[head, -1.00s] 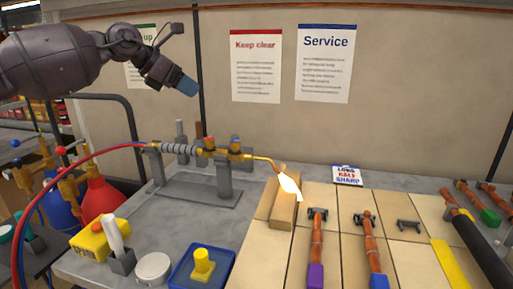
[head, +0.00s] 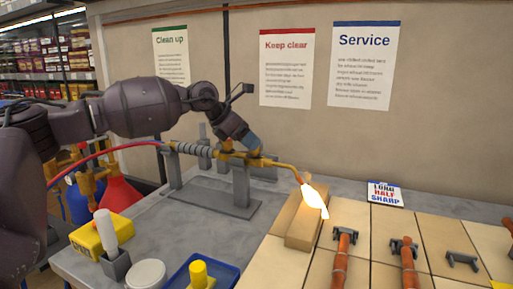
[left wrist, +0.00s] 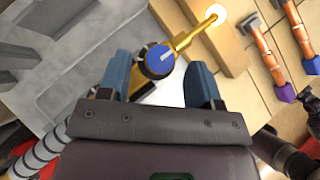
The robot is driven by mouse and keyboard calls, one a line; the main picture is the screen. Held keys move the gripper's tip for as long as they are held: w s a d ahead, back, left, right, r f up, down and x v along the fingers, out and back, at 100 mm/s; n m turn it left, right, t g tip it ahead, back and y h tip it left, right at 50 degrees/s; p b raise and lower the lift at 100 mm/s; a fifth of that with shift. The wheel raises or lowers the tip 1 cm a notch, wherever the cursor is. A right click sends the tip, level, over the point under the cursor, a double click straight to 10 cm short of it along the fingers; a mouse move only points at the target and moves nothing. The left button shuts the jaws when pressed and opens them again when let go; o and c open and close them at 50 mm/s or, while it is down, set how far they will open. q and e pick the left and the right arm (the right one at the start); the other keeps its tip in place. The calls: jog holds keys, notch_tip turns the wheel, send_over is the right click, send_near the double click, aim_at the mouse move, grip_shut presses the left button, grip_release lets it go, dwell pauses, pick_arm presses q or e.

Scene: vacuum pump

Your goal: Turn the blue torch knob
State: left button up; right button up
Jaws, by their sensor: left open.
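The torch (head: 277,163) is a brass burner lying across a grey metal stand, with a lit flame (head: 314,197) at its tip. Its blue knob (left wrist: 155,60), with a pale pointer mark, shows in the left wrist view. In the head view the knob is hidden by my left gripper (head: 248,140), which points down at the torch body. In the left wrist view my left gripper (left wrist: 160,82) is open, its two blue fingers on either side of the knob. I see gaps between the fingers and the knob; whether the tips reach its depth, I cannot tell.
The flame points over a tan block (head: 307,222). Copper pipes (head: 341,257) lie on tiles at right. A yellow box (head: 88,238), a white round lid (head: 146,274) and a blue tray (head: 185,279) stand at front left. A small sign (head: 385,192) stands behind.

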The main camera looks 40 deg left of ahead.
pick_arm(q)
jog(key=shift+x, duration=1.05)
jog(key=shift+w+d+f, duration=0.15)
jog(key=shift+w+f, duration=0.05)
jog(key=shift+f, duration=0.05)
pick_arm(e)
jog(key=shift+w+d+f, duration=0.15)
jog(key=shift+w+d, duration=0.05)
jog(key=shift+w, duration=0.15)
jog(key=shift+s, duration=0.1)
pick_arm(q)
jog(key=c, duration=0.9)
jog(key=shift+c, duration=0.2)
pick_arm(e)
jog(key=shift+a, duration=0.15)
